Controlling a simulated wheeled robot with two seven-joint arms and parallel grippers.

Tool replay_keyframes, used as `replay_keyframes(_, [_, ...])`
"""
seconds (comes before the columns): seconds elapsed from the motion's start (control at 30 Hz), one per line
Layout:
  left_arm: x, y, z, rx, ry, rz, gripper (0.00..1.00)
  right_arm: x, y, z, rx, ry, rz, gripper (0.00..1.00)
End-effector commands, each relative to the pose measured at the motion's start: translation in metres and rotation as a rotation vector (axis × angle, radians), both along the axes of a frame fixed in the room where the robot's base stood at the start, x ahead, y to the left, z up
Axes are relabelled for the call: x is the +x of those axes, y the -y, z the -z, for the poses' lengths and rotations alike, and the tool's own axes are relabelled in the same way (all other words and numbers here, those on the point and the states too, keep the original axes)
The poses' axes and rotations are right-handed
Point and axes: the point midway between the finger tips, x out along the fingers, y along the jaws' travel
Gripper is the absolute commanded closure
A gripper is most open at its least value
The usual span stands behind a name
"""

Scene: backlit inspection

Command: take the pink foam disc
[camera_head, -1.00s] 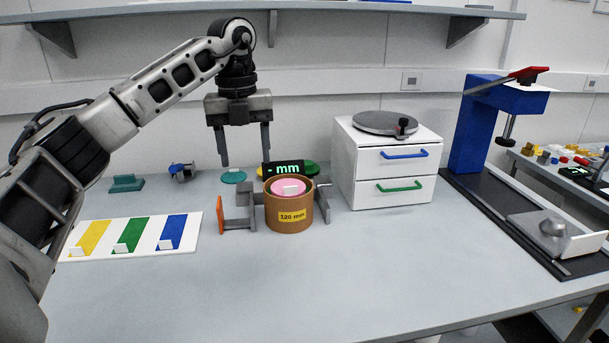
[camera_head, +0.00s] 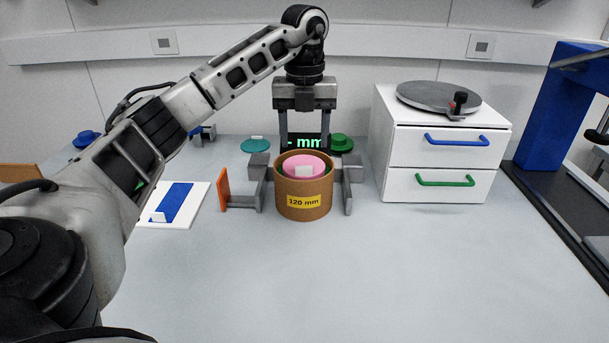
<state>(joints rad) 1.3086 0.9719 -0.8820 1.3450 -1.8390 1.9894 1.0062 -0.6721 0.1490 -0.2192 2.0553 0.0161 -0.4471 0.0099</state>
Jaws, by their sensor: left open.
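The pink foam disc (camera_head: 297,162) sits inside the brown cylinder (camera_head: 305,204) labelled "120 mm", near its top opening. A small white block or tab (camera_head: 304,171) shows on the disc. The cylinder stands between the grey jaws (camera_head: 261,178) of a measuring fixture. My left gripper (camera_head: 305,145) is open and empty, pointing down, with its fingertips just above the cylinder's far rim in the picture. How far above or behind the disc it is, I cannot tell exactly. My right gripper is not in view.
A display (camera_head: 309,142) reading "mm" stands behind the cylinder. A white drawer unit (camera_head: 392,171) with a grey turntable (camera_head: 438,97) stands to the right. A blue press frame (camera_head: 556,110) is at far right. A white board (camera_head: 191,212) lies left. The front bench is clear.

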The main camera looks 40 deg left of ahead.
Motion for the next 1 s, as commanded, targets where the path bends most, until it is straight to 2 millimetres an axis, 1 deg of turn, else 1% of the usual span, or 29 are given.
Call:
replay_keyframes(0.03, [0.000, -0.001, 0.005, 0.001, 0.001, -0.001, 0.42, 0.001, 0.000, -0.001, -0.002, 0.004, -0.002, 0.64])
replay_keyframes(0.23, [-0.001, -0.001, 0.017, 0.001, -0.001, -0.002, 0.42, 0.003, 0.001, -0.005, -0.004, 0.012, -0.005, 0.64])
replay_keyframes(0.4, [-0.002, -0.002, 0.043, 0.001, -0.002, -0.002, 0.42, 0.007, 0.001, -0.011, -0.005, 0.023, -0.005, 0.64])
replay_keyframes(0.5, [-0.002, -0.002, 0.055, 0.000, 0.000, -0.002, 0.42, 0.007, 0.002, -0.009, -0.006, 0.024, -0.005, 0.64])
replay_keyframes(0.6, [-0.002, -0.002, 0.061, 0.000, 0.001, -0.002, 0.42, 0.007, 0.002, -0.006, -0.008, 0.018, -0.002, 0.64])
replay_keyframes(0.8, [-0.002, -0.001, 0.062, 0.000, 0.003, -0.002, 0.42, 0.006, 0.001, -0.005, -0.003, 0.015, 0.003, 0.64])
replay_keyframes(0.83, [-0.002, -0.001, 0.061, 0.000, 0.003, -0.001, 0.47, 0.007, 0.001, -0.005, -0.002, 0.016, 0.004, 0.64])
replay_keyframes(0.93, [-0.002, -0.001, 0.061, 0.000, 0.003, -0.001, 0.75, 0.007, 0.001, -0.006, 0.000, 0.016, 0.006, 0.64])
replay_keyframes(0.97, [-0.002, -0.001, 0.061, 0.001, 0.002, -0.001, 0.81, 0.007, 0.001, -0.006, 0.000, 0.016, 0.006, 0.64])
replay_keyframes(1.0, [-0.002, -0.001, 0.061, 0.001, 0.002, -0.001, 0.81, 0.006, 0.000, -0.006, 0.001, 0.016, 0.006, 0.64])
